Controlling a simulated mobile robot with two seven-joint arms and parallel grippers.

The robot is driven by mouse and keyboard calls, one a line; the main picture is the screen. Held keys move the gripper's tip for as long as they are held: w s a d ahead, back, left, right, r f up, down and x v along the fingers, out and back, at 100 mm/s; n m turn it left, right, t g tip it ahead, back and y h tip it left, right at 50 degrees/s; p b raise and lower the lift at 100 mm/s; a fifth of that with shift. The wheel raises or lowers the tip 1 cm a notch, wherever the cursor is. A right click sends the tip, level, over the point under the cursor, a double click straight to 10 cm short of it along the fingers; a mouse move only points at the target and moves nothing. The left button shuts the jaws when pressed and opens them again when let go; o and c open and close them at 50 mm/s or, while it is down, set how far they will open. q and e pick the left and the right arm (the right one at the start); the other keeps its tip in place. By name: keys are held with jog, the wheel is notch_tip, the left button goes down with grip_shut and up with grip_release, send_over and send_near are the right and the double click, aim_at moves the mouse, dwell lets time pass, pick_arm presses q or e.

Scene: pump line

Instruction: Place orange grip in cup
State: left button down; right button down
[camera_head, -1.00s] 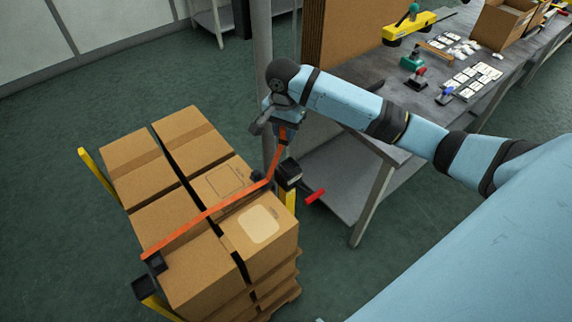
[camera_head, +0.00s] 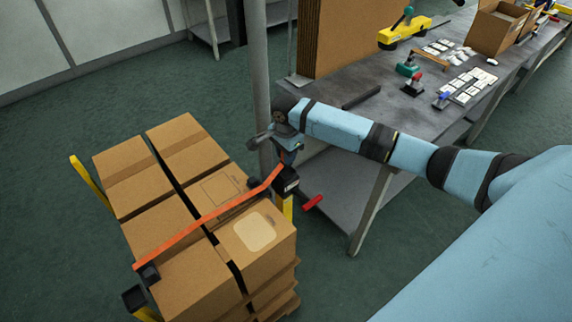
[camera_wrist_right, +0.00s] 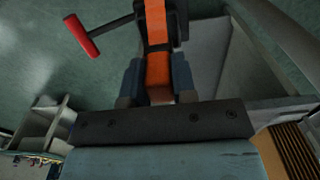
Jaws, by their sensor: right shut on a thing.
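A long orange grip (camera_head: 205,219) reaches across the top of the stacked cartons and bends up at its right end. My right gripper (camera_head: 283,163) is shut on that end; the right wrist view shows the orange piece (camera_wrist_right: 157,72) between its two fingers. Just below the gripper is a black cup-like block (camera_head: 288,188) on a yellow post (camera_head: 286,209), with a red handle (camera_head: 313,203) beside it. I cannot tell whether the grip touches it. Another black block (camera_head: 134,298) is near the grip's lower left end. My left gripper is not in view.
Brown cartons (camera_head: 197,282) stand stacked at lower left, with a yellow post (camera_head: 90,183) behind. A grey metal table (camera_head: 352,128) with tools and small parts stands at the right, close to my right arm. A grey pole (camera_head: 262,75) rises just behind the gripper.

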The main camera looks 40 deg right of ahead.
notch_tip(320, 180, down, 5)
jog(key=shift+r, duration=0.2)
dwell(0.3)
jog(key=c, duration=0.9)
grip_release()
jog(key=shift+f, duration=0.1)
notch_tip(320, 180, up, 12)
jog(key=shift+r, duration=0.15)
